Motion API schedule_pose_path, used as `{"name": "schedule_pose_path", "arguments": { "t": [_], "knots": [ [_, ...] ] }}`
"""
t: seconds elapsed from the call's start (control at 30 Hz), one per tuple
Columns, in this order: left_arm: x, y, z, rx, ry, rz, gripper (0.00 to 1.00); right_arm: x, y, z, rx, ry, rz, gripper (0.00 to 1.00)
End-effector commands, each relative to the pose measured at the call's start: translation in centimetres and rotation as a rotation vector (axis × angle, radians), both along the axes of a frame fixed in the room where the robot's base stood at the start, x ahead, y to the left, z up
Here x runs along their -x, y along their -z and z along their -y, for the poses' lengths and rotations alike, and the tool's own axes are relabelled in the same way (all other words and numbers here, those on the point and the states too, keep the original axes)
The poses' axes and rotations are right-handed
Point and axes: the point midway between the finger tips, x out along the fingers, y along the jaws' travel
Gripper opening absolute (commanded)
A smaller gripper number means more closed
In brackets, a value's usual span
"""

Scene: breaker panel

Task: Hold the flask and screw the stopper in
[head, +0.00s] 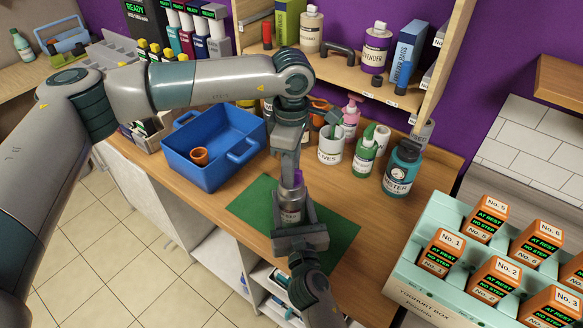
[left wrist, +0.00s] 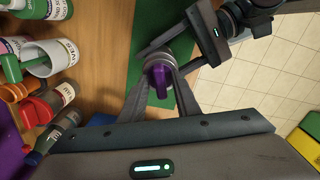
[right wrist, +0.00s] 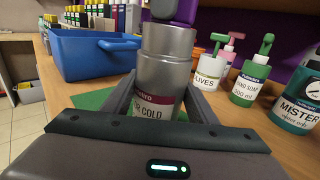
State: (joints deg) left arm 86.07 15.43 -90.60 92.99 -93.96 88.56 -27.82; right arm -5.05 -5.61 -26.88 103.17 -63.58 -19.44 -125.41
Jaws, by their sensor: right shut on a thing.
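The flask (right wrist: 162,75) is a steel cylinder with a dark red label, upright in the right wrist view. My right gripper (head: 292,215) is shut on its body, a finger on each side, above the green mat. The purple stopper (left wrist: 160,80) sits at the flask's mouth; it also shows in the head view (head: 298,176). My left gripper (left wrist: 162,88) points down over it with its fingers on either side, apart from its narrow purple handle. How deep the stopper sits cannot be told.
The green mat (head: 252,205) lies on the wooden bench. A white mug (head: 331,148), green bottle (head: 364,160) and teal bottle (head: 402,170) stand behind right. A mint box (head: 400,270) of orange blocks is front right.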

Motion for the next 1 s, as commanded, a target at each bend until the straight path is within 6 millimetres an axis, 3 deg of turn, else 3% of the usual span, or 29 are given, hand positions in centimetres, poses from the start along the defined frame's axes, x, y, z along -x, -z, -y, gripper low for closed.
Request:
{"name": "schedule_pose_path", "arguments": {
  "t": [0.17, 0.37, 0.8, 1.0],
  "knots": [
    [0.2, 0.1, -0.1, -0.004, 0.001, -0.005, 0.33, 0.0, -0.2, 0.0, -0.002, -0.001, 0.004, 0.26],
    [0.1, -1.7, 0.0, -0.001, 0.001, -0.002, 0.33, 0.0, -0.1, 0.0, -0.001, 0.0, 0.003, 0.26],
    [0.0, -9.1, 0.0, 0.0, 0.0, 0.002, 0.33, 0.0, -0.1, 0.0, 0.0, 0.0, 0.002, 0.26],
    [0.0, -11.4, 0.0, -0.001, -0.001, 0.001, 0.33, 0.0, -0.1, 0.0, 0.0, 0.0, 0.001, 0.26]
  ]
}}
